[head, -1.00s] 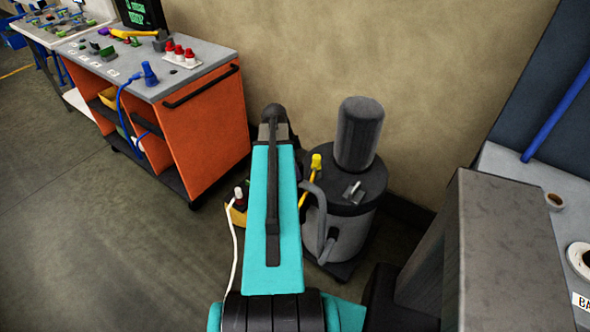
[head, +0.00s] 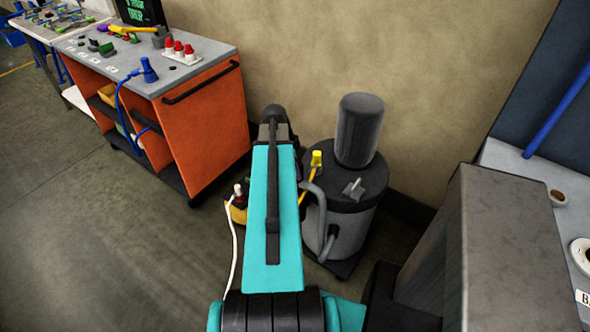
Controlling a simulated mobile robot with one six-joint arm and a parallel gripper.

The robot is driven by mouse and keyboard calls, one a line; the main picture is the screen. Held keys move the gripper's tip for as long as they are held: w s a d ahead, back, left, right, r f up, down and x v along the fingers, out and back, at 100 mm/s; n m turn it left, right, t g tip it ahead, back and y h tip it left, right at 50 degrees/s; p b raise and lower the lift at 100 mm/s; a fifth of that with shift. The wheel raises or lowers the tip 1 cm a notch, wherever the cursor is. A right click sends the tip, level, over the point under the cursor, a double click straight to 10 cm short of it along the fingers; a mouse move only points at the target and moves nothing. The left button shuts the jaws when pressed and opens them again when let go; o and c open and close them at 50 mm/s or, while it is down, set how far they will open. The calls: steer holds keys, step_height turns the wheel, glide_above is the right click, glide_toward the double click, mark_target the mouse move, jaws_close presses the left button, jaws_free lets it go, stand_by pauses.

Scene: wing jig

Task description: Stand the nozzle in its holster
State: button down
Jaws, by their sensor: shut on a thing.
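I cannot make out for sure which thing is the nozzle or its holster. My teal arm reaches forward in the middle of the head view, and its dark far end is in front of the wall. My gripper does not show; the arm hides what is beyond and under it. A yellow-tipped piece (head: 316,160) stands beside the grey canister machine (head: 345,225), just right of my arm. A grey hose (head: 318,205) curves down the machine's side. A blue upright piece (head: 148,70) with a blue hose (head: 120,105) stands on the orange cart's top.
The orange cart (head: 210,135) stands at the left, with several red-capped pieces (head: 178,50) on it. A yellow container (head: 237,213) and a white cord (head: 233,255) are left of my arm. A grey block (head: 510,230) and bench (head: 545,175) fill the right. Floor at lower left is clear.

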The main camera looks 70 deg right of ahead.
steer(key=shift+f, duration=0.2)
steer(key=c, duration=1.3)
jaws_free()
steer(key=shift+r, duration=0.15)
steer(key=b+v, duration=0.2)
steer(key=v, duration=1.1)
steer(key=shift+r+b, duration=0.2)
steer(key=shift+b, duration=0.15)
steer(key=shift+w, duration=0.1)
